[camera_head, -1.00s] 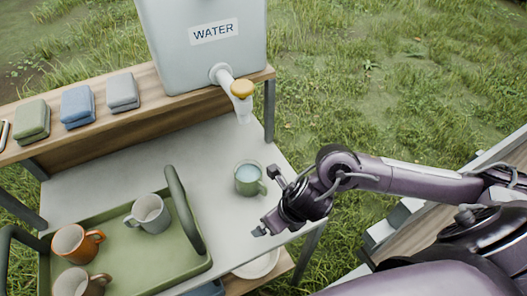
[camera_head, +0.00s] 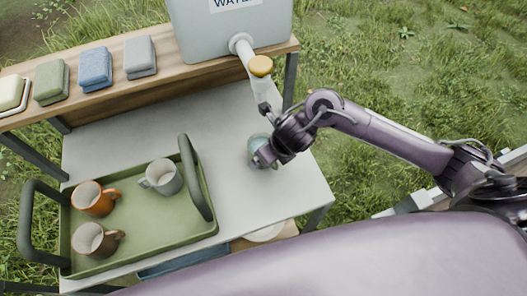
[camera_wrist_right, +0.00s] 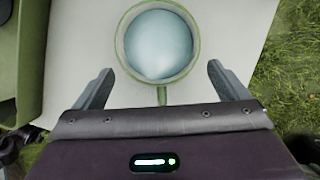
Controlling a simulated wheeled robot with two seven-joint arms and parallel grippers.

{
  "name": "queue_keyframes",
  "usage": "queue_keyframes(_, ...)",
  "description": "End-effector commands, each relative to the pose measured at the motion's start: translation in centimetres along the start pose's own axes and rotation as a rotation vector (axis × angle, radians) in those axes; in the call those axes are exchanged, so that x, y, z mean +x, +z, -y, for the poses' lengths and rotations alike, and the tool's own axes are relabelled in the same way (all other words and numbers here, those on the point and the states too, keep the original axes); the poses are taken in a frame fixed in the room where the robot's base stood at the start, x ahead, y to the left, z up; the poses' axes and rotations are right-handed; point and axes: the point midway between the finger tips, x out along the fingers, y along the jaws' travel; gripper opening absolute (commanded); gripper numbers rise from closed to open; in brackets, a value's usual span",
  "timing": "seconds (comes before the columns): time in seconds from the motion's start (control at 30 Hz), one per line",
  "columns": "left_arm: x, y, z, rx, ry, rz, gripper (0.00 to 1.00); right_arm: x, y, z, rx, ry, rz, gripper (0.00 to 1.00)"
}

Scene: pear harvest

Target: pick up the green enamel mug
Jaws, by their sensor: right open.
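The green enamel mug (camera_head: 254,148) stands on the grey table, mostly hidden behind my right gripper in the head view. In the right wrist view the mug (camera_wrist_right: 119,45) shows from above, with pale liquid or a pale inside. Its handle (camera_wrist_right: 162,95) points toward my right gripper (camera_wrist_right: 161,85). The gripper is open, with one finger on each side of the handle's line and apart from the mug. In the head view my right gripper (camera_head: 263,135) is over the mug's place. My left gripper is not in view.
A green tray (camera_head: 150,240) with a raised handle (camera_head: 194,175) stands left of the mug, holding an orange, a grey and a brown mug. The water container (camera_head: 225,35) with its tap (camera_head: 260,66) is above and behind. Folded cloths lie on the shelf (camera_head: 190,75).

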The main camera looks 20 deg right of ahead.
Motion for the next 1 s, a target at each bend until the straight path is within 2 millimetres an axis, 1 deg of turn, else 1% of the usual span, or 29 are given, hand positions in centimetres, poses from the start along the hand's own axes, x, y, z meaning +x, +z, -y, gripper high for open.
queue_keyframes(0.03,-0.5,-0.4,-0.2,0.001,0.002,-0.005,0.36,0.1,0.9,-0.1,0.004,0.001,0.002,0.95)
queue_keyframes(0.13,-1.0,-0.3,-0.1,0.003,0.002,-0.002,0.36,0.7,2.5,-0.1,0.003,0.002,0.001,0.95)
queue_keyframes(0.2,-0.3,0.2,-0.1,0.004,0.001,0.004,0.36,2.4,2.0,-0.1,0.003,0.002,-0.004,0.95)
queue_keyframes(0.3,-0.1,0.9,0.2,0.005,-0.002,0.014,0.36,3.4,2.1,0.0,0.004,0.001,-0.001,0.95)
queue_keyframes(0.4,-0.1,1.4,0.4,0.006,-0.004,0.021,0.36,3.8,2.1,0.0,0.002,0.001,0.001,0.95)
queue_keyframes(0.6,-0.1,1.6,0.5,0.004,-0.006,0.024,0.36,3.9,2.2,0.0,0.001,0.0,0.001,0.95)
queue_keyframes(0.67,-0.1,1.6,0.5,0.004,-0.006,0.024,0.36,3.8,2.2,0.0,0.001,0.0,0.001,0.88)
queue_keyframes(1.0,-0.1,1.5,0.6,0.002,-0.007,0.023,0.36,3.8,2.1,0.0,0.002,0.0,0.001,0.44)
